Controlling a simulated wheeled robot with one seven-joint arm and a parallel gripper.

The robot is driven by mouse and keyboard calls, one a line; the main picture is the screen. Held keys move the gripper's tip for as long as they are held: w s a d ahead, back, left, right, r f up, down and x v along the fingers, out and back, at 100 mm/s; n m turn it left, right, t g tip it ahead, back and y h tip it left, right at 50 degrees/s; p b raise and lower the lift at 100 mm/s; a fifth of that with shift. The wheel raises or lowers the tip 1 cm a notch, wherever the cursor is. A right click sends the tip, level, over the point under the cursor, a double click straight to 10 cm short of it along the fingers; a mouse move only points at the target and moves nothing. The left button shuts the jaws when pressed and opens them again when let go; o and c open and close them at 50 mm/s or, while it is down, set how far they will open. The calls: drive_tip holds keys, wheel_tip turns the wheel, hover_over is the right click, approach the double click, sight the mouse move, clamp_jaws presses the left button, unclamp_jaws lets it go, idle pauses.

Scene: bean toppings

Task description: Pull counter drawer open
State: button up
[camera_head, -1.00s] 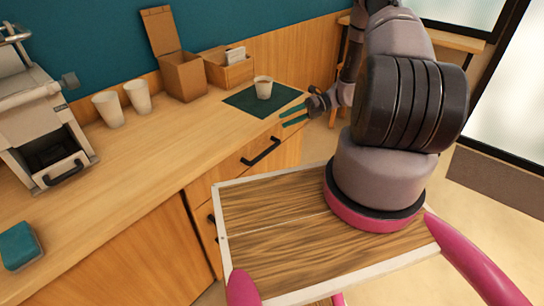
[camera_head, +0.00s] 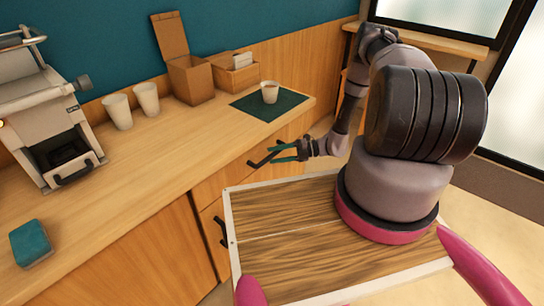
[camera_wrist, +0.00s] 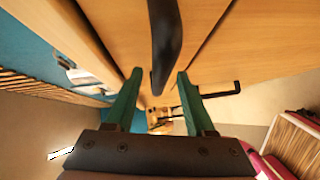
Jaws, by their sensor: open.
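The counter drawer (camera_head: 228,182) sits under the counter top and looks shut. Its black bar handle (camera_head: 264,158) sticks out from the front. My gripper (camera_head: 276,151) is at the handle's right end, with its two teal fingers open. In the wrist view, the dark handle (camera_wrist: 164,42) reaches from the top edge down between the spread fingertips of my gripper (camera_wrist: 159,74). The fingers stand on either side of it with gaps, and I see no grip on it. The handle's left part is clear of the fingers in the head view.
A second black handle (camera_head: 221,232) is lower on the cabinet. The counter top (camera_head: 190,140) holds a cup (camera_head: 269,92) on a dark green mat (camera_head: 248,105), two more cups, boxes, a coffee machine (camera_head: 50,125) and a teal sponge (camera_head: 30,243). Open floor lies right of the cabinet.

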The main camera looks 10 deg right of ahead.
drive_tip(key=shift+w+a+f, duration=0.15)
drive_tip(key=shift+a, duration=0.75)
clamp_jaws()
idle(0.8)
